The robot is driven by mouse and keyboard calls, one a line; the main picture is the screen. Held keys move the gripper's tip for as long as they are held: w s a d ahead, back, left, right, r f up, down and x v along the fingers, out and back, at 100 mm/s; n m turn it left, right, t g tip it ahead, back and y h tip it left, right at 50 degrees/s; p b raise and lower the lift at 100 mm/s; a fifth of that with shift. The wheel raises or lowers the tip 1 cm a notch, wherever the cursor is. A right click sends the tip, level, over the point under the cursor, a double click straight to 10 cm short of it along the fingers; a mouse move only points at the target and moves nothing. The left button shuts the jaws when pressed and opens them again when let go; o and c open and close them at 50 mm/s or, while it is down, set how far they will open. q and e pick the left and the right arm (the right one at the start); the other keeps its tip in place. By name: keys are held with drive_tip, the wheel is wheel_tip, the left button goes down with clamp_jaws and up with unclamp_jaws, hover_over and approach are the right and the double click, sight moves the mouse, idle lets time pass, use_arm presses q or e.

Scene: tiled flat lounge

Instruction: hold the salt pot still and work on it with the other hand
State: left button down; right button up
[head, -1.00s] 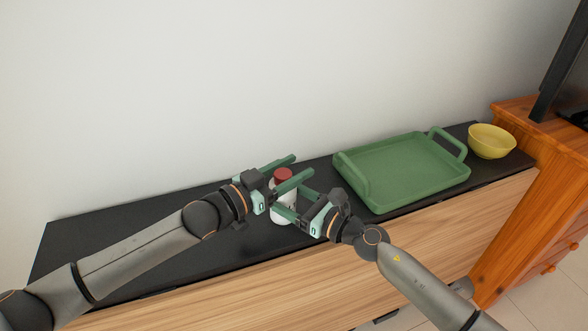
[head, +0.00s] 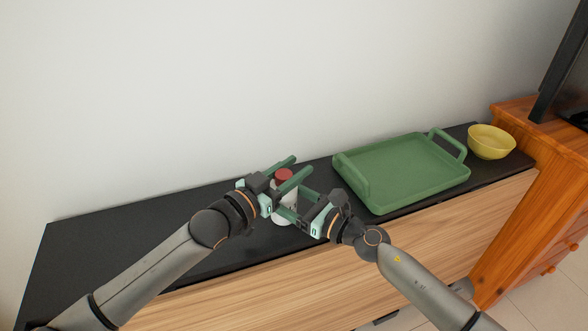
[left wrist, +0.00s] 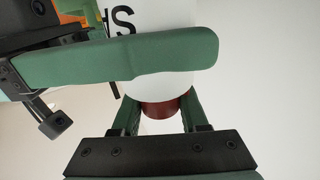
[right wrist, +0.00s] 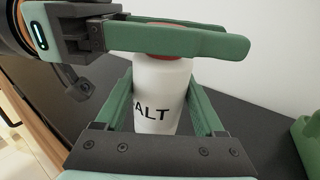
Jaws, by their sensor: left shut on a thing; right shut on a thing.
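My right gripper (head: 290,198) is shut around the white body, lower down. In the right wrist view the body (right wrist: 160,85) shows part of the black "SALT" lettering between the fingers. The left fingers hide most of the lid there.
A green tray (head: 405,205) with two handles lies just right of the pot on the sideboard (head: 120,225). A yellow bowl (head: 491,142) stands beyond it at the right end. The wall is close behind. The sideboard's left part is clear.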

drive_tip(key=shift+s+a, duration=0.15)
drive_tip(key=shift+a, duration=0.05)
use_arm(q)
drive_tip(key=shift+f+n+t+y, duration=0.15)
drive_tip(key=shift+n+t+y, duration=0.65)
drive_tip(key=shift+y, duration=0.2)
drive_tip(key=shift+a, duration=0.1)
drive_tip(key=c, duration=0.8)
unclamp_jaws()
drive_tip(key=shift+c, duration=0.2)
drive_tip(key=o, duration=0.4)
drive_tip(key=shift+w+a+f, duration=0.1)
drive_tip(key=shift+a+f, duration=0.05)
use_arm(e)
drive_tip(key=shift+d, duration=0.1)
